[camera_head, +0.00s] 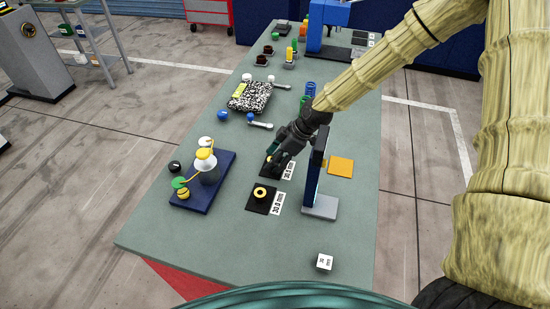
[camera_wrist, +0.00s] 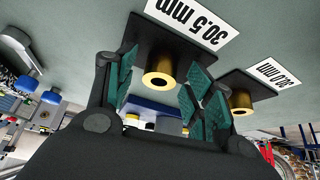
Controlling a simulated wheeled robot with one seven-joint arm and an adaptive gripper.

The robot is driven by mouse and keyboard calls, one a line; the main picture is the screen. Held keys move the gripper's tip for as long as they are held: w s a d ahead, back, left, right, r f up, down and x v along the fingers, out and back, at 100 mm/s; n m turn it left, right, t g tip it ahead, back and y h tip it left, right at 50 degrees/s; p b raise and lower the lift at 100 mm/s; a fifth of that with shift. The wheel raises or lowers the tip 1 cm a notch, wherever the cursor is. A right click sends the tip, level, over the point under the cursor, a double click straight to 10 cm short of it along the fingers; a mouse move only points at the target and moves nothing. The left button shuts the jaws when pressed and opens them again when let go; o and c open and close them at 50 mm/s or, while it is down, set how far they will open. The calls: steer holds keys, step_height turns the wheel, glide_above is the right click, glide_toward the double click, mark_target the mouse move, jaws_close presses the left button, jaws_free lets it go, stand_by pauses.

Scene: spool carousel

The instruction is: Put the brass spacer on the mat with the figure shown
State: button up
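Two black mats lie on the green table, each with a white label. The far mat (camera_wrist: 178,40) is labelled 30.5 mm and the near mat (camera_head: 260,206) is labelled 30.0 mm. A brass spacer (camera_wrist: 158,76), a hollow cylinder, stands on the 30.5 mm mat. A second brass spacer (camera_head: 260,192) stands on the 30.0 mm mat; it also shows in the wrist view (camera_wrist: 240,101). My gripper (camera_head: 277,160) is low over the 30.5 mm mat. Its teal fingers (camera_wrist: 164,68) are open, one each side of that spacer, with gaps visible. In the head view my gripper mostly hides this spacer.
An upright dark panel on a grey base (camera_head: 320,206) stands close right of my gripper; its face is turned away. An orange mat (camera_head: 341,166) lies behind it. A blue-based fixture (camera_head: 216,186) stands left.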

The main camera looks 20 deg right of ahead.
steer(key=shift+d+r, duration=0.1)
steer(key=shift+r, duration=0.15)
steer(key=b+v, duration=0.3)
steer(key=v, duration=0.9)
steer(key=shift+b, duration=0.35)
steer(key=shift+f, duration=0.2)
steer(key=shift+p+x, duration=1.75)
steer(key=shift+x, duration=3.6)
steer(key=shift+r, duration=0.1)
steer(key=shift+w+a+f, duration=0.1)
steer(key=shift+a+f, duration=0.25)
steer(key=shift+f, duration=0.2)
steer(key=shift+w+r, duration=0.1)
steer(key=shift+r, duration=0.1)
step_height(320, 180, up, 10)
steer(key=b, duration=0.3)
steer(key=shift+f, duration=0.2)
